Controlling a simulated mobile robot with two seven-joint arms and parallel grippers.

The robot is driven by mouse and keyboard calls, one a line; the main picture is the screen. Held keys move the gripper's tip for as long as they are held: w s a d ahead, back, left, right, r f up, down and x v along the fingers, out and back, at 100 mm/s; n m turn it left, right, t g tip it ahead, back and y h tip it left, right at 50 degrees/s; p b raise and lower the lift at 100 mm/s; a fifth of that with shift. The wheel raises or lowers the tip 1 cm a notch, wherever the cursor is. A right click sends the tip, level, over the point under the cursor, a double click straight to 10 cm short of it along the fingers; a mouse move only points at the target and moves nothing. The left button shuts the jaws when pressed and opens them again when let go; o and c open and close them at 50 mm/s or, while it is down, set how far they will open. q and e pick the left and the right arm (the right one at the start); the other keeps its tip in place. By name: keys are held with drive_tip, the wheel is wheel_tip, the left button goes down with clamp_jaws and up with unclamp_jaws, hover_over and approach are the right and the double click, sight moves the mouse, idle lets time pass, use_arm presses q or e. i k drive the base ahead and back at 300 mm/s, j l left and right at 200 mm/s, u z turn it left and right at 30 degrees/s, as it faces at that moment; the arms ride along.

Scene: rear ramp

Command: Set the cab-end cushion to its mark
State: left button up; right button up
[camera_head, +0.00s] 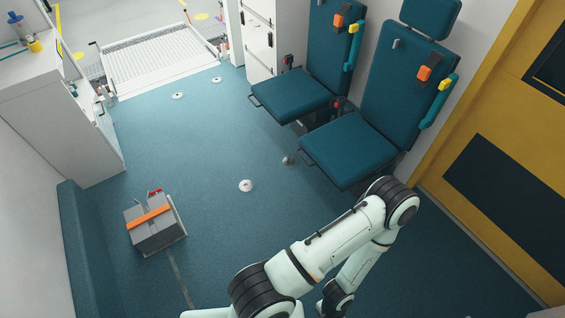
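Two teal fold-down seats stand along the right wall. The nearer seat's cushion (350,148), closer to the yellow wall, appears to be the cab-end one. It is folded down, roughly level, with a dark bar along its front edge. The farther seat's cushion (292,95) is also down. I cannot make out a mark for the cushion. One of my white arms bends up from the bottom edge, its elbow just in front of the nearer cushion. Its forearm runs back down toward the bottom edge, and no fingers show. Neither gripper is in view.
A grey case (155,222) with an orange strap sits on the floor at left, beside a teal padded panel (85,255). White floor discs (246,186) dot the open blue floor. A ramp (158,58) lies at the back. A yellow wall (490,150) bounds the right.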

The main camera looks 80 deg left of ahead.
sight(348, 150)
drive_tip(key=u, duration=2.45)
drive_tip(key=i+j+z, duration=0.45)
drive_tip(key=j, duration=0.15)
drive_tip(key=i+j+z, duration=0.45)
drive_tip(key=j, duration=0.25)
drive_tip(key=j+z, duration=0.2)
drive_tip(key=j, duration=0.15)
drive_tip(key=i+j+z, duration=0.1)
drive_tip(key=j+z, duration=0.15)
drive_tip(key=j, duration=0.15)
drive_tip(key=j+z, duration=0.25)
drive_tip(key=j, duration=0.55)
